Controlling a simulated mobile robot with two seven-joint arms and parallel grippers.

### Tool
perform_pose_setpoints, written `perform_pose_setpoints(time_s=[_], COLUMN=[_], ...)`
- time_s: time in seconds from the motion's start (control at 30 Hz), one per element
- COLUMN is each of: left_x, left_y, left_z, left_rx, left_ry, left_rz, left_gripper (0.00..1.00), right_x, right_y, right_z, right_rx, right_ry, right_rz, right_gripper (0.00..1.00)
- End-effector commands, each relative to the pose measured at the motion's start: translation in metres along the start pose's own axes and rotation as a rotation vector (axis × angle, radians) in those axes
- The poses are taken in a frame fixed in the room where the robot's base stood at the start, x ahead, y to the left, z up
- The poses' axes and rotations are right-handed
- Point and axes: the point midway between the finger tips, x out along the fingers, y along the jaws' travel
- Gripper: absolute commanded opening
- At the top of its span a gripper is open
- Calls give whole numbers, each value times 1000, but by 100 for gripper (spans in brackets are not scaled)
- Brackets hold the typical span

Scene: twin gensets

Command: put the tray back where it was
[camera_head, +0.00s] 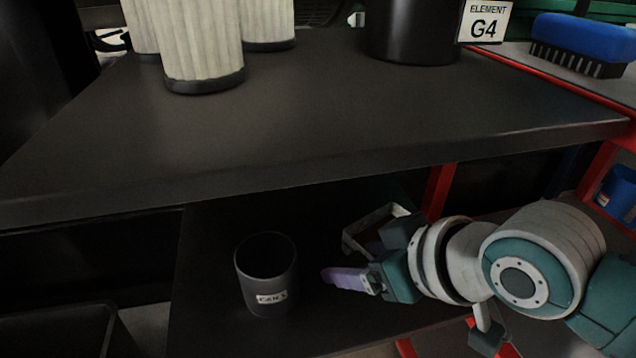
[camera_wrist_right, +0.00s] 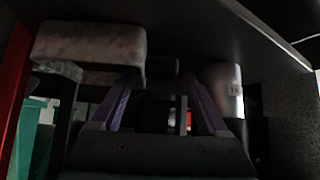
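A small grey open-topped tray (camera_head: 368,222) is by the lower shelf, below the tabletop's front edge, partly hidden behind my right gripper. In the right wrist view what looks like the same tray (camera_wrist_right: 88,44) is at the upper left, overlapping the left finger. My right gripper (camera_head: 350,263) has its purple fingers spread apart and points left under the tabletop. The wrist view shows a gap between the fingers (camera_wrist_right: 160,108), with nothing clearly held. I cannot tell whether the near finger touches the tray. My left gripper is not in view.
A dark labelled cup (camera_head: 266,275) stands on the lower shelf (camera_head: 210,325), left of my right gripper. The tabletop (camera_head: 300,120) overhangs it. Pleated filters (camera_head: 200,45), a black cylinder (camera_head: 412,30) and a blue brush (camera_head: 585,38) are above. Red frame posts (camera_head: 440,185) stand behind.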

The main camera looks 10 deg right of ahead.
Motion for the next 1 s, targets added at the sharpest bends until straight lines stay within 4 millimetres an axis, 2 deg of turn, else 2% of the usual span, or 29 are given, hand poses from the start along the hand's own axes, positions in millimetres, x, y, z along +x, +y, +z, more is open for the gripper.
perform_pose_setpoints(time_s=[0.27, 0.37, 0.8, 1.0], left_x=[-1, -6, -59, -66], left_y=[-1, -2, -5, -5], left_z=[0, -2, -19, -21], left_rx=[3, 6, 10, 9], left_ry=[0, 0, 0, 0], left_rz=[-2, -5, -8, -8], left_gripper=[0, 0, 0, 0], right_x=[-1, -8, -100, -121], right_y=[0, 0, 0, -1], right_z=[-1, -4, -5, -2], right_rx=[0, 0, -2, 1], right_ry=[0, 0, -2, -5], right_rz=[0, 0, -1, 0], right_gripper=[82, 82, 82, 82])
